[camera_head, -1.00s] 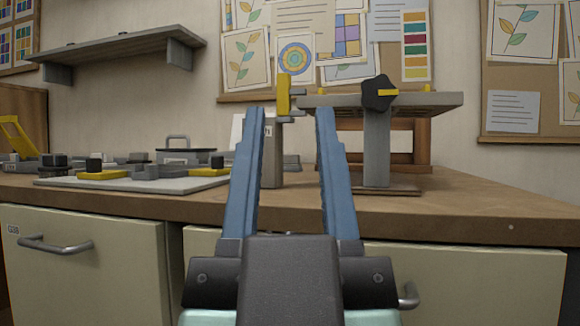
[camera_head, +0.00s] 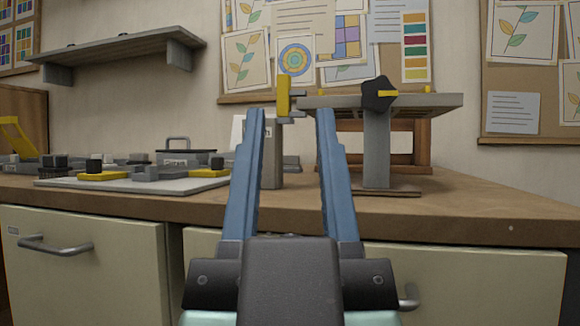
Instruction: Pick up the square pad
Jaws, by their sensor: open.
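My gripper (camera_head: 290,112) is open, its two long blue fingers pointing forward and up over the front of the workbench. Nothing is held between them. I cannot tell for sure which thing is the square pad. Small pieces with dark tops stand on a pale board (camera_head: 60,184) at the left, among them one on a yellow base (camera_head: 102,175) and another on a yellow base (camera_head: 209,172). They lie to the left of my gripper, apart from it. An upright yellow piece (camera_head: 284,95) on a grey post (camera_head: 271,155) shows between the fingertips, farther back.
A grey stand (camera_head: 376,150) with a flat top and a black knob (camera_head: 378,93) rises right of my gripper. A lidded grey box (camera_head: 187,157) is behind the board. The wooden bench top (camera_head: 480,200) is clear at the right. A shelf (camera_head: 120,44) hangs at upper left.

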